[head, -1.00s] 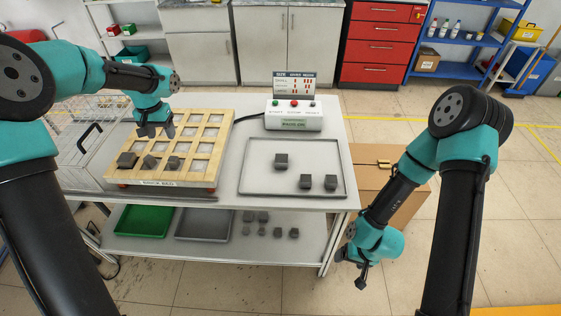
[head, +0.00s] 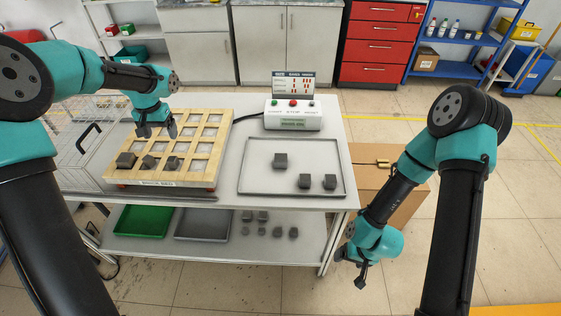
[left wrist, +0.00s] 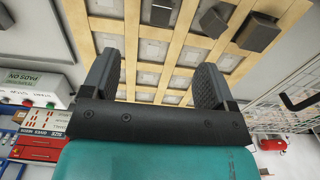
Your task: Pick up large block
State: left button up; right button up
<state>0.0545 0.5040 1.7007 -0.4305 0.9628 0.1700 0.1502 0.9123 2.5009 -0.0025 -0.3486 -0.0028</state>
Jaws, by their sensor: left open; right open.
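Several dark grey blocks lie here. Three sit along the front row of the wooden grid board (head: 211,145); the leftmost block (head: 126,160) looks largest, and it seems to be the rightmost one in the left wrist view (left wrist: 257,33). Three more blocks, one at the back (head: 281,161), lie in the shallow grey tray (head: 345,178). My left gripper (head: 156,131) is open and empty above the board, behind its front blocks; its spread fingers show in the left wrist view (left wrist: 155,78). My right gripper (head: 351,269) is open and empty, low beside the table's right end.
A control box (head: 293,116) with buttons and a sign stands behind the tray. A wire basket (head: 88,150) is left of the board. The lower shelf holds a green tray (head: 142,221), a grey tray (head: 203,225) and several small blocks. A cardboard box (head: 400,205) stands right of the table.

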pick_arm(q)
send_over(280, 157)
notch_tip(280, 157, down, 2)
jog(key=shift+s+f, duration=0.1)
notch_tip(280, 157, down, 11)
jog(key=shift+f, duration=0.65)
